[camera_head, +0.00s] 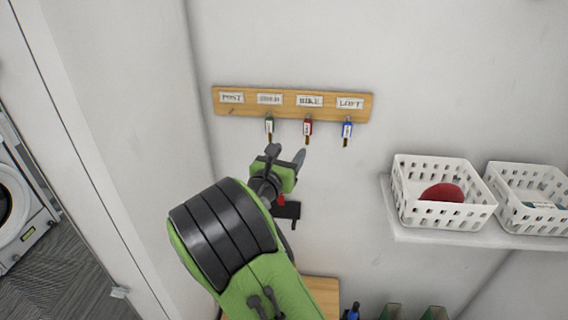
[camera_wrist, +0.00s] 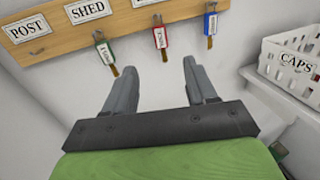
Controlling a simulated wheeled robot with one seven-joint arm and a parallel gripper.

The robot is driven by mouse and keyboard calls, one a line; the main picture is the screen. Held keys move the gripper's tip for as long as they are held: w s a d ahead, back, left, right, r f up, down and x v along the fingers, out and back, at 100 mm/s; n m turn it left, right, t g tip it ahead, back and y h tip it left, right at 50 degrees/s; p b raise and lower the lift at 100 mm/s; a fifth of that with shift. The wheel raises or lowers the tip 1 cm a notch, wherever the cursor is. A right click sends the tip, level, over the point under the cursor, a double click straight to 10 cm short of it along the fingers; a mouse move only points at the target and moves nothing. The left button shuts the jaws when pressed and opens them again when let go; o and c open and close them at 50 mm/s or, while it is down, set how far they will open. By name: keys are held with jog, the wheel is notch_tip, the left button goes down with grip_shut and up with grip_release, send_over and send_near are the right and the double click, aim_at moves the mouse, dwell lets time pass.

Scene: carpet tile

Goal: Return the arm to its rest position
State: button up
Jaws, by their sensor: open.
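My gripper (camera_head: 287,154) is raised in front of the wall, just below the wooden key board (camera_head: 290,91). In the wrist view its two grey fingers (camera_wrist: 158,80) stand apart with nothing between them. The board has labels reading POST, SHED, BIKE and LOFT. A green-tagged key (camera_head: 269,126) hangs under SHED, a red-tagged key (camera_head: 307,127) under BIKE and a blue-tagged key (camera_head: 347,129) under LOFT. No key hangs under POST. The fingers appear apart from the keys. My green and black arm reaches up from the bottom of the head view.
A white shelf (camera_head: 420,235) on the right holds a white basket (camera_head: 407,205) with a red item (camera_head: 442,193) and a second white basket (camera_head: 500,207). A wooden surface (camera_head: 322,290) is low behind my arm. A washing machine (camera_head: 32,244) stands far left, beyond a white wall edge.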

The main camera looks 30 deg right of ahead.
jog(key=s+a+f+m+g+y, duration=0.2)
jog(key=s+m+y, duration=0.2)
jog(key=s+m, duration=0.35)
jog(key=s+a+f+m+g+y, duration=0.1)
jog(key=s+f+m+g+y, duration=0.2)
jog(key=s+m, duration=0.45)
jog(key=s+a+m+y, duration=0.7)
jog(key=s+a+m, duration=0.3)
jog(key=s+a, duration=0.3)
jog(key=shift+s+a+r+m, duration=0.15)
jog(key=shift+s+r+m, duration=0.15)
jog(key=shift+s, duration=0.45)
